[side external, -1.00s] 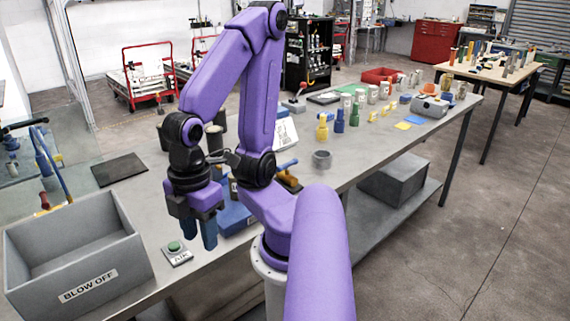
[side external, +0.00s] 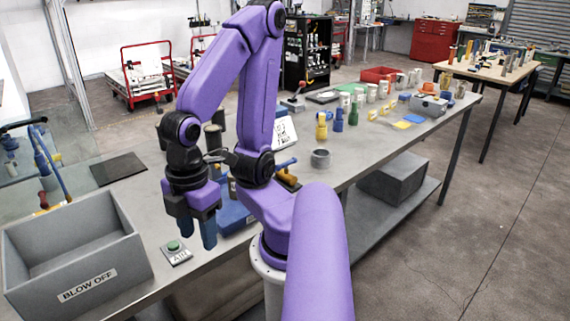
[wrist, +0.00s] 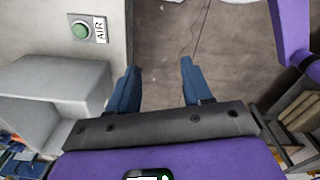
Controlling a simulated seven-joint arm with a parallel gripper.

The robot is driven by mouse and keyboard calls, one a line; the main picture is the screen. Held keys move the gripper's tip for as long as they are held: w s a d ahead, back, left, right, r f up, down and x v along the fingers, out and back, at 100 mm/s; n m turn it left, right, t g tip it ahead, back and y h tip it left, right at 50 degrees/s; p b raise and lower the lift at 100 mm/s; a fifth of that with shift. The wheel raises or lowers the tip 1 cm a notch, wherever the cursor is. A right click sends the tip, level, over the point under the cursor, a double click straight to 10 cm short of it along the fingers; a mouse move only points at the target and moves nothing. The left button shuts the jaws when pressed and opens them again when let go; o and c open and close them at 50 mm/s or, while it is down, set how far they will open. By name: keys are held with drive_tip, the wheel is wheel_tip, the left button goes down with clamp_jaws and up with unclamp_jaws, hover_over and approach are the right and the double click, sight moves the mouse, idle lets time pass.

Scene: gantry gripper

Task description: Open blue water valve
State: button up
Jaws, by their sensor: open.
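A small brass-coloured fitting with a blue handle (side external: 286,163) sits on the bench in the side external view, right of my forearm. It looks like the blue valve; whether it is open or closed cannot be told. My gripper (side external: 197,230) points down near the bench's front edge, left of that fitting and well apart from it. Its two blue fingers are spread with nothing between them. In the wrist view my gripper (wrist: 159,70) is open above the floor beyond the bench edge. The valve does not show there.
A green AIR button (side external: 174,246) is just left of my fingers, and also in the wrist view (wrist: 81,31). A grey BLOW OFF bin (side external: 130,262) stands at the left. A blue box (side external: 234,216) and a grey ring (side external: 320,158) are near the arm.

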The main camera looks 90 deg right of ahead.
drive_tip(key=w+d+f+m+g+h, duration=0.25)
drive_tip(key=w+d+h, duration=0.65)
drive_tip(key=w+d, duration=0.55)
drive_tip(key=s+d+r+m+g+h, duration=0.25)
drive_tip(key=s+d+g+h, duration=0.2)
drive_tip(key=d, duration=0.75)
drive_tip(key=s+d+r+n+g, duration=0.1)
drive_tip(key=s+d+g, duration=0.1)
drive_tip(key=s+d, duration=0.25)
drive_tip(key=n+g+h, duration=0.1)
drive_tip(key=n+h, duration=0.1)
drive_tip(key=n, duration=0.1)
approach(281, 168)
drive_tip(key=s+d+r, duration=0.1)
drive_tip(key=d+r, duration=0.2)
drive_tip(key=r, duration=0.4)
wheel_tip(281, 168, down, 8)
drive_tip(key=shift+s+d+f, duration=0.1)
drive_tip(key=shift+f, duration=0.1)
drive_tip(key=x, duration=0.7)
drive_tip(key=shift+s+d, duration=0.2)
